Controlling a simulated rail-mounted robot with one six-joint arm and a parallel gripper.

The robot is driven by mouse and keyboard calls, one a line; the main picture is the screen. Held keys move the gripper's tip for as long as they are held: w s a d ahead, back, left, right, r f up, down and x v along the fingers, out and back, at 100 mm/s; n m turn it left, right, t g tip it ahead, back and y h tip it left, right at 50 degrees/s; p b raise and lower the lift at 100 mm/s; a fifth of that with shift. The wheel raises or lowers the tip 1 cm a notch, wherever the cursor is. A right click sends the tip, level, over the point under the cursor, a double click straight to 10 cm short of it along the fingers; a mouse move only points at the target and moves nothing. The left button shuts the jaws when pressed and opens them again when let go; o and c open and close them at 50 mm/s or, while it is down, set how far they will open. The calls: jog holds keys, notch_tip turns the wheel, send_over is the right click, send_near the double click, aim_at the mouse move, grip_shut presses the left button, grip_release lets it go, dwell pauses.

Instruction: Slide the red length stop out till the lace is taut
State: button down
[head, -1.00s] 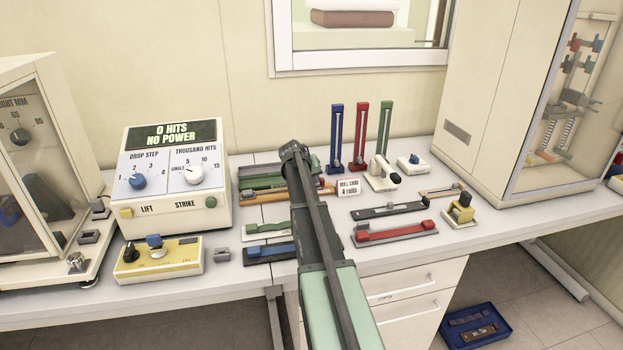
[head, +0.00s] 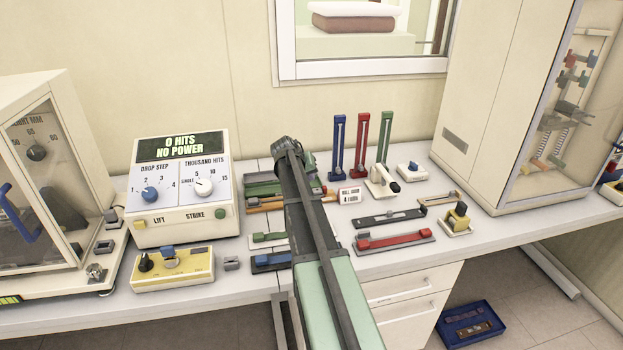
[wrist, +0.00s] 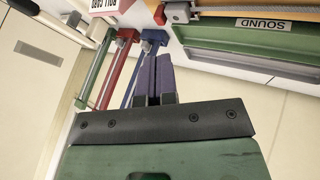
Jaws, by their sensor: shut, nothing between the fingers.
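My gripper (wrist: 154,62) is shut and empty, its two purple fingers together in the wrist view. In the head view it is hidden behind my arm. A small red block (wrist: 178,12) sits at the end of an orange bar (wrist: 245,11), beyond and right of the fingertips, not touching them. An upright red frame (wrist: 118,68) stands beside blue (wrist: 146,52) and green ones. The head view shows a red bar with a raised end block (head: 396,240) on a grey base.
A green fixture marked SOUND (wrist: 250,42) lies close to the right of the fingers. A roll card sign (head: 349,195), a small white lever device (head: 382,180) and several slide fixtures crowd the bench. The hit counter box (head: 182,188) stands left of my arm.

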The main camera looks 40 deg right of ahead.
aim_at(317, 192)
jog(key=s+d+f+t+y, duration=0.1)
jog(key=s+d+y, duration=0.1)
jog(key=s+d, duration=0.35)
jog(key=s+d+f+m+t+y, duration=0.1)
jog(key=s+d+y, duration=0.15)
jog(key=d, duration=0.55)
jog(key=s+d+f+t+y, duration=0.1)
jog(key=s+d+y, duration=0.2)
jog(key=d, duration=0.4)
jog(key=w+a+r+n+t+y, duration=0.2)
jog(key=w+n, duration=0.1)
jog(key=shift+a+r+t+y, duration=0.25)
jog(key=shift+r+t+y, duration=0.05)
jog(key=shift+r+y, duration=0.05)
jog(key=shift+w+a+n, duration=0.2)
jog(key=shift+a+n, duration=0.15)
jog(key=shift+n, duration=0.25)
jog(key=shift+s+r, duration=0.1)
jog(key=b+x, duration=0.8)
jog(key=x, duration=0.2)
jog(key=shift+s+f+b, duration=0.1)
jog(key=shift+f+b, duration=0.15)
jog(key=shift+b, duration=0.05)
jog(key=a, duration=0.1)
jog(key=w+a, duration=0.1)
jog(key=a, duration=0.1)
jog(key=shift+w+r+p, duration=0.3)
jog(key=shift+w, duration=0.1)
jog(key=shift+w+a, duration=0.2)
jog(key=shift+a, duration=0.1)
